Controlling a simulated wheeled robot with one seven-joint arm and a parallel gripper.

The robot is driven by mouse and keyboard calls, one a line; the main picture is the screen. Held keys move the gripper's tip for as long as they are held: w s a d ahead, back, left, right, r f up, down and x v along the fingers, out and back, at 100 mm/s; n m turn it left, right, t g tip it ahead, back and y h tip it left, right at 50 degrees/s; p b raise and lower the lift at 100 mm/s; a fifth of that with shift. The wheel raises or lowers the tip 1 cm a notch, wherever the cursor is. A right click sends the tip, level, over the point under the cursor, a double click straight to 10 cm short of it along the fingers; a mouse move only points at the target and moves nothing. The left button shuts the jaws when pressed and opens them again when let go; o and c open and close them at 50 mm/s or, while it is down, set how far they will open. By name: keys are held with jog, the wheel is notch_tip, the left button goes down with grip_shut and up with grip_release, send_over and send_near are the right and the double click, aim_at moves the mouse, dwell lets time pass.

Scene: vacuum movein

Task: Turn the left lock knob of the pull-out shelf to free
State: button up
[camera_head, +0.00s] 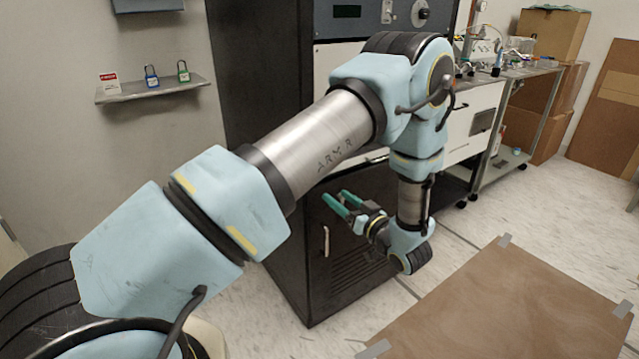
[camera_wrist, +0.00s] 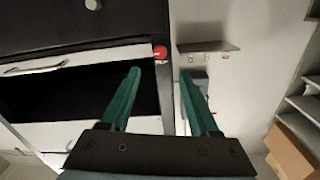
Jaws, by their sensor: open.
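A round red knob (camera_wrist: 160,52) with a pale mark shows in the wrist view, at the right end of a white shelf front (camera_wrist: 85,56) with a handle. I take it as the lock knob; its turn angle is too small to read. My gripper (camera_wrist: 160,74) has two green fingers spread apart with nothing between them. In the picture the knob lies between and just above the fingertips; I cannot tell the distance. In the head view my gripper (camera_head: 337,198) is in front of the black cabinet (camera_head: 345,280), and my arm hides the knob.
A wall shelf (camera_head: 150,91) holds padlocks at the left. A workbench (camera_head: 520,72) with equipment stands at the right, with cardboard boxes (camera_head: 550,32) behind it. A brown taped sheet (camera_head: 510,310) lies on the floor. A cardboard box (camera_wrist: 290,150) shows at the wrist view's right.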

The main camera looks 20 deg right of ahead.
jog(key=p+x, duration=0.2)
jog(key=x, duration=0.7)
jog(key=shift+w+a, duration=0.1)
grip_shut()
dwell(0.4)
